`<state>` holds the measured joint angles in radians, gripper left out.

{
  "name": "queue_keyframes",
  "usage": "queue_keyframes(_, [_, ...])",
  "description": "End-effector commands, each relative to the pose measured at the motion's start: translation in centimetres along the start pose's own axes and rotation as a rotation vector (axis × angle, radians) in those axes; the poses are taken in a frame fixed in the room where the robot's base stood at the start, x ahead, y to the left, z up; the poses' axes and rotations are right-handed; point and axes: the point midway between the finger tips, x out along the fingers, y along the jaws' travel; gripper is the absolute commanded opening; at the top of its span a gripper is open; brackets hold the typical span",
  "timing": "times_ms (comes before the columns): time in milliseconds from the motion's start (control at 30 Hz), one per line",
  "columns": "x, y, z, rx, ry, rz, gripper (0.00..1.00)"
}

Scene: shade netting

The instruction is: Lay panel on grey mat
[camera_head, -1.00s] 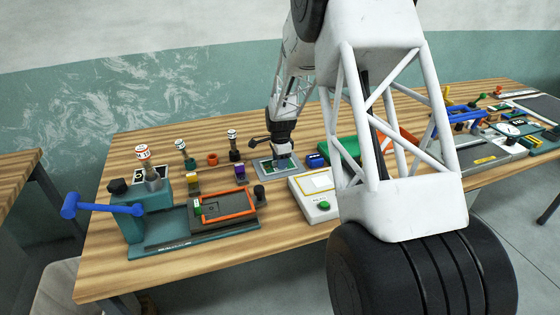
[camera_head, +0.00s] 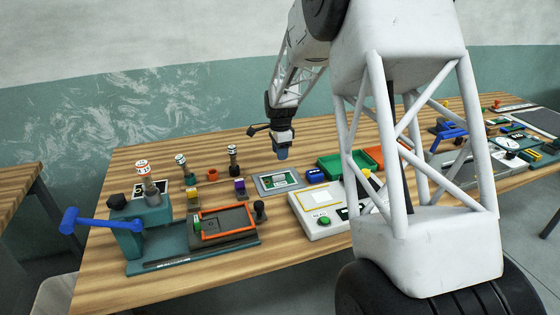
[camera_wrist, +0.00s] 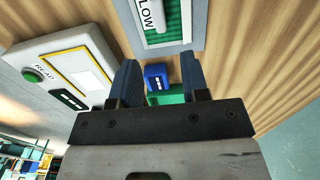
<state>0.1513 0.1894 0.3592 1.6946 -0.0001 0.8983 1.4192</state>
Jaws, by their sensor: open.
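The panel (camera_head: 280,180) is a small green plate with a white label. It lies flat on the grey mat (camera_head: 262,186), inside the mat's edges, near the middle of the table. In the wrist view the panel (camera_wrist: 172,22) is cut by the top edge, with part of the word "LOW" on its label, and the mat's grey border (camera_wrist: 183,47) shows around it. My gripper (camera_head: 282,155) is open and empty above the mat, apart from the panel. Its two blue fingers (camera_wrist: 160,80) stand apart in the wrist view.
A blue box (camera_head: 315,176) and a green tray (camera_head: 338,164) are right of the mat. A white device (camera_head: 322,222) with a green button stands in front. A teal press (camera_head: 150,225), an orange-framed fixture (camera_head: 225,221) and stamps (camera_head: 233,160) are left. Bare wood lies behind the mat.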

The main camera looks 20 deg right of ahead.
Motion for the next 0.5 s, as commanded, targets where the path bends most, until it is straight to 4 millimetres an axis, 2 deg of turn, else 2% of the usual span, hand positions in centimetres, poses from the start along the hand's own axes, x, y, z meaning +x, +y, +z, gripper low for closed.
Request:
queue_keyframes(200, [-1.31,0.02,0.01,0.000,0.000,0.000,0.42])
queue_keyframes(500, [-1.43,0.02,0.00,0.000,0.000,0.000,0.42])
